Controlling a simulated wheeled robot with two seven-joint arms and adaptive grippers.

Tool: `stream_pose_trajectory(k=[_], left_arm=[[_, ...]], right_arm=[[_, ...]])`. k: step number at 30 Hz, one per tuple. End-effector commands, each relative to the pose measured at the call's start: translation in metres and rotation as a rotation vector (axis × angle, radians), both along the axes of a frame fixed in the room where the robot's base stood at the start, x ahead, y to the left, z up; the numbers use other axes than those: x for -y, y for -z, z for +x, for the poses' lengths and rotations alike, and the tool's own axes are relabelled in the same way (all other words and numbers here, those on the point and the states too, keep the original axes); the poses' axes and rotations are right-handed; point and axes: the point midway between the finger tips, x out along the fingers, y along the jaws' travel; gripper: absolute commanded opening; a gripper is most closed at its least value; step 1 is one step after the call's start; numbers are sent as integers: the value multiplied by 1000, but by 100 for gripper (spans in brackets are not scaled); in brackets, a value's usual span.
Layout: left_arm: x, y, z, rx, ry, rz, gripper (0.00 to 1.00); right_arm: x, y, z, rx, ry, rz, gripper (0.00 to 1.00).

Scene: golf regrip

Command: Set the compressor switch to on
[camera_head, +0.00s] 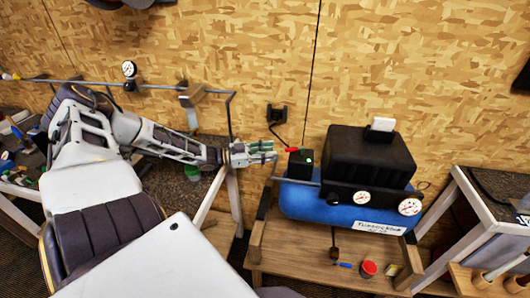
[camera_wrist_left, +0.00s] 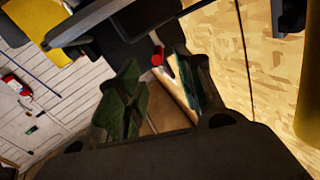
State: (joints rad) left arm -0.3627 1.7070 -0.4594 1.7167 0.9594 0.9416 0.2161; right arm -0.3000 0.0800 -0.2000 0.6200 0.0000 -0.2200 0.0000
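The compressor has a blue tank (camera_head: 310,205) and a black cover (camera_head: 368,158), and stands on a low wooden stand. At its left end is a black switch box (camera_head: 301,167) with a red lever (camera_head: 291,150) and a small green spot on it. The lever's red end (camera_wrist_left: 157,57) also shows in the left wrist view, ahead of and between the fingertips. My left gripper (camera_head: 271,151) is just left of the lever. Its green-padded fingers are spread with a gap between them, and I see nothing held. I cannot tell whether a finger touches the lever. My right gripper is out of view.
Two gauges (camera_head: 409,207) sit on the compressor's front. A red-lidded jar (camera_head: 368,269) stands on the wooden stand (camera_head: 290,255). A wall outlet with a cord (camera_head: 277,115) is above the switch box. Workbenches flank the stand on both sides.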

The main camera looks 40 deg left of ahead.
Motion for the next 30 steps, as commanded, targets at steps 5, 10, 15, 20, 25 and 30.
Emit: stream_pose_trajectory(k=[5,10,15,20,25,30], left_arm=[[-5,0,-5,0,-2,1,36],[-7,-1,-7,1,-4,0,36],[-7,-1,-7,1,-4,0,36],[-6,0,-7,2,-4,1,26],[-2,4,-8,7,0,8,4],[12,17,-12,26,11,28,0]], right_arm=[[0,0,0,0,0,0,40],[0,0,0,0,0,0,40],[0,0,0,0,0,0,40],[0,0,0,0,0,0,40],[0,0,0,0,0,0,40],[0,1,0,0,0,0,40]])
